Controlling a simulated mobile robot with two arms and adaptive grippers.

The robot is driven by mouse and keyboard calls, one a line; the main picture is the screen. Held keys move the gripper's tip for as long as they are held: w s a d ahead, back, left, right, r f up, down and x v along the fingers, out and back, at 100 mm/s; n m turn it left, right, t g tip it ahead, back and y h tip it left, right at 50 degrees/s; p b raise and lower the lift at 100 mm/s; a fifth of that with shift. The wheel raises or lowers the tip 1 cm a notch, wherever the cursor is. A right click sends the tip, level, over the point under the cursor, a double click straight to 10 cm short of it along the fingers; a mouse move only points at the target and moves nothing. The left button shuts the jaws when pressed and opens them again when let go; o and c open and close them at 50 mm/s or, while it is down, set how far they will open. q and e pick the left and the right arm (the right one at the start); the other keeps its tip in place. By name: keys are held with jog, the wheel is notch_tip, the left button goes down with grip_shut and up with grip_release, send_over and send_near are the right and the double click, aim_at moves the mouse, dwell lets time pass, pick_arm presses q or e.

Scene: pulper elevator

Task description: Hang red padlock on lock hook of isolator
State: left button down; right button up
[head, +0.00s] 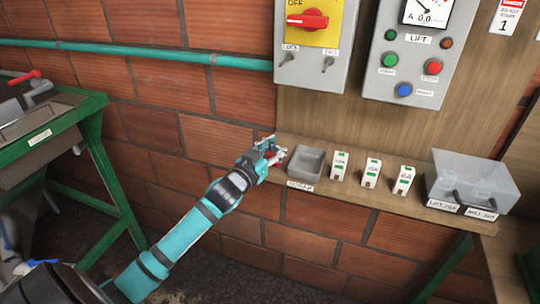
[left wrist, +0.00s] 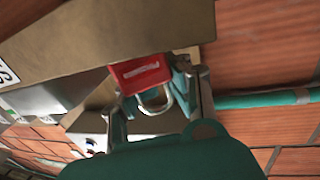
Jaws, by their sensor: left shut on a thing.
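My left gripper (head: 271,153) is at the left end of the wooden shelf, shut on the red padlock. In the left wrist view the padlock (left wrist: 140,74) has a red body with a pale label and a metal shackle, between the fingers of the gripper (left wrist: 158,98). In the head view only a little red shows at the fingertips. The isolator (head: 340,75) is a grey box above, with a yellow plate and a red handle (head: 308,20) lying sideways near "OFF". The small lock hook (head: 287,59) sits under the "LOCK" label, well above my gripper. My right gripper does not show.
The shelf (head: 330,190) carries a grey tray (head: 306,164), several white tagged pieces and a clear lidded box (head: 470,180). A teal pipe (head: 150,51) runs along the brick wall. A grey control box (head: 415,75) hangs right of the isolator. A green-framed bench (head: 95,120) stands left.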

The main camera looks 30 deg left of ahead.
pick_arm(q)
jog(key=shift+r, duration=0.1)
jog(key=shift+r, duration=0.55)
notch_tip(320, 180, up, 2)
jog(key=shift+r, duration=0.1)
jog(key=s+d+r+b, duration=0.1)
jog(key=s+d, duration=0.2)
jog(key=s, duration=0.5)
jog(key=s+d+r+b, duration=0.1)
jog(key=s+d+b, duration=0.1)
jog(key=s, duration=0.5)
jog(key=s+d+f, duration=0.1)
jog(key=d+f, duration=0.9)
jog(key=d, duration=0.3)
jog(key=shift+d+h, duration=0.3)
jog(key=shift+d, duration=0.1)
